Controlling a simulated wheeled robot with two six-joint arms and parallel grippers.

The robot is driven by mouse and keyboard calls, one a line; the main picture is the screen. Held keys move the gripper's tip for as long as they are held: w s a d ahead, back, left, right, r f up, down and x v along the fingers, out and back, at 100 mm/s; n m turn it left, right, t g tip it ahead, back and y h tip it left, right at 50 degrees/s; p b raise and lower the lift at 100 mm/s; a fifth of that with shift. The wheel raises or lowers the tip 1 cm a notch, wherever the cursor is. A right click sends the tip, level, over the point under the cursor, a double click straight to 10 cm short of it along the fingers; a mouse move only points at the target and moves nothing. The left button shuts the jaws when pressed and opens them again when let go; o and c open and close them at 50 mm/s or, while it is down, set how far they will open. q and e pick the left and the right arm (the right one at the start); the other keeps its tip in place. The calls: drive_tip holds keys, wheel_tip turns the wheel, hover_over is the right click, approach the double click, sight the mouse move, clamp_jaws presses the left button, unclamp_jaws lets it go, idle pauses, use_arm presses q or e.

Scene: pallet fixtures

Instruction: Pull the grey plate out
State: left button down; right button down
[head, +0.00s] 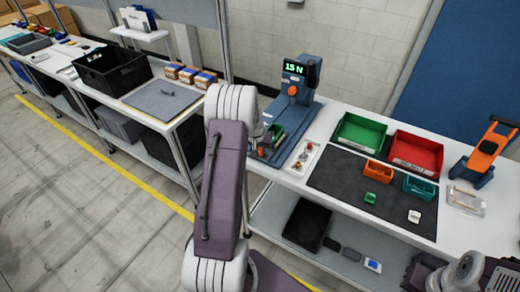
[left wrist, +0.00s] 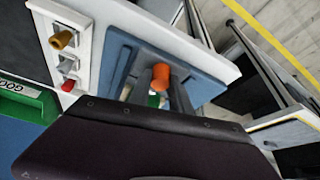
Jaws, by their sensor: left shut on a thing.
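My left gripper (head: 264,140) is at the base of a blue test stand (head: 291,103) whose display reads 15 N. In the left wrist view, the gripper's grey fingers (left wrist: 162,84) are shut on an orange knob (left wrist: 161,72) above the stand's blue base (left wrist: 205,78). A grey plate at the stand cannot be made out clearly; my gripper and arm hide much of that spot. A flat grey panel (head: 150,103) with a small dark handle lies on the left bench, away from the gripper.
A white tray of small parts (head: 294,168) lies close beside the stand. A green bin (head: 361,132), a red bin (head: 415,150) and a dark mat (head: 335,181) are further right. A black crate (head: 111,69) stands on the left bench. A gap separates the benches.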

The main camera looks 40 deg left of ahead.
use_arm(q)
drive_tip(key=c, duration=1.2)
unclamp_jaws()
drive_tip(key=shift+s, duration=0.3)
drive_tip(key=b+v, duration=0.1)
drive_tip(key=v, duration=0.8)
drive_tip(key=shift+r, duration=0.1)
drive_tip(key=shift+a, duration=0.1)
